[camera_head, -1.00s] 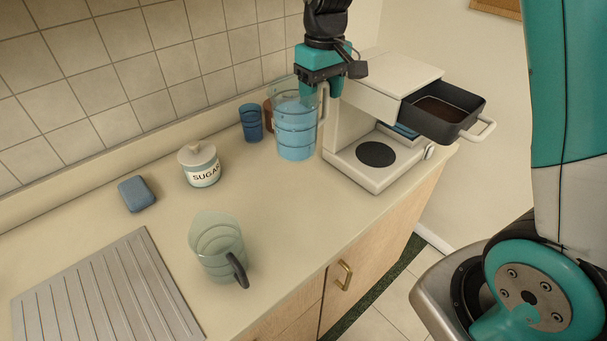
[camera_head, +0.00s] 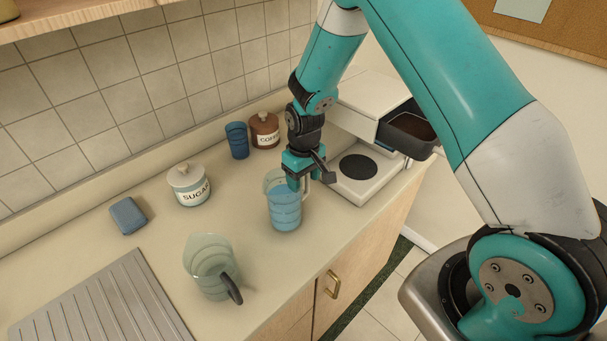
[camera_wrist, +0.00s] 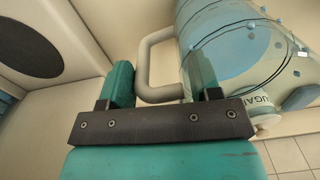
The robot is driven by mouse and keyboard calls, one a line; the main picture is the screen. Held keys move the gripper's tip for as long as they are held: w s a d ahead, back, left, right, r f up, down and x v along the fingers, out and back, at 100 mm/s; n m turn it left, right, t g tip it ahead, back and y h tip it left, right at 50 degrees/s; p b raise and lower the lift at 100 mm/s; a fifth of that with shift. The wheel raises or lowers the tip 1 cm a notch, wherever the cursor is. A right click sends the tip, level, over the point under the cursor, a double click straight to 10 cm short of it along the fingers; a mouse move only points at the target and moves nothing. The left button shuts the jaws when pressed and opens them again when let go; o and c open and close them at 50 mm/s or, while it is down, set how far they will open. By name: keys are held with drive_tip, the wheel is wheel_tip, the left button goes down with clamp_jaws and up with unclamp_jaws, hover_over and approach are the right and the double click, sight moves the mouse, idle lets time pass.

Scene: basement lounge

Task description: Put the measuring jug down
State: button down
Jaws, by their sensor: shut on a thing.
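A clear measuring jug (camera_head: 284,210) with blue liquid is upright, in front of the coffee machine's left side. My gripper (camera_head: 303,178) is shut on its pale handle, at the jug's upper right. In the wrist view, the handle (camera_wrist: 146,66) sits between the fingers of my gripper (camera_wrist: 162,84), and the jug (camera_wrist: 232,45) is at the upper right. The jug's base is at or just above the counter (camera_head: 255,265); I cannot tell whether it touches. A second, empty jug (camera_head: 208,262) with a dark handle stands on the counter at the front.
The coffee machine (camera_head: 350,185) with its black basket pulled out is right of the jug. A sugar jar (camera_head: 189,187), blue cup (camera_head: 237,140), brown coffee jar (camera_head: 264,130) and blue sponge (camera_head: 128,215) stand or lie behind and left. A ribbed drainboard (camera_head: 95,305) is front left. Bare counter lies between the jugs.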

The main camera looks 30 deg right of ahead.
drive_tip(key=shift+f, duration=0.15)
drive_tip(key=shift+f, duration=0.15)
drive_tip(key=shift+c, duration=1.6)
unclamp_jaws()
